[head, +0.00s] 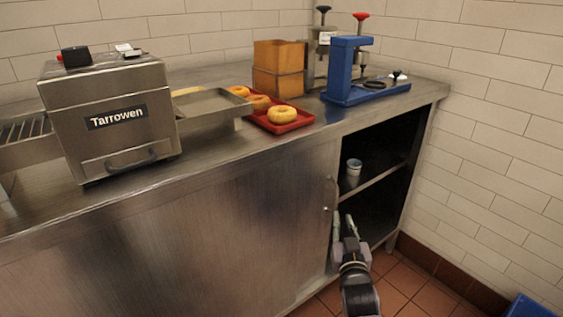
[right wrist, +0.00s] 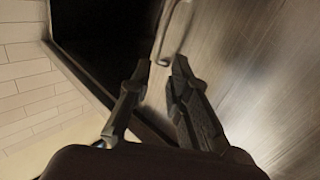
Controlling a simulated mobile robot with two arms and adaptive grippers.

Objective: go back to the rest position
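My right gripper (head: 343,222) is in front of the open cabinet compartment (head: 381,165), below the counter. In the right wrist view its two fingers (right wrist: 160,68) stand apart with nothing between them. The door handle (right wrist: 172,32) lies beyond the fingertips there, and I see no contact. The handle also shows in the head view at the right edge of the steel door panel (head: 240,225). My left gripper is not in view.
A white and blue cup (head: 354,167) stands on the cabinet shelf. On the counter are a Tarrowen machine (head: 110,118), a red tray (head: 283,127) with bagels, a wooden box (head: 278,68) and a blue press (head: 345,70).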

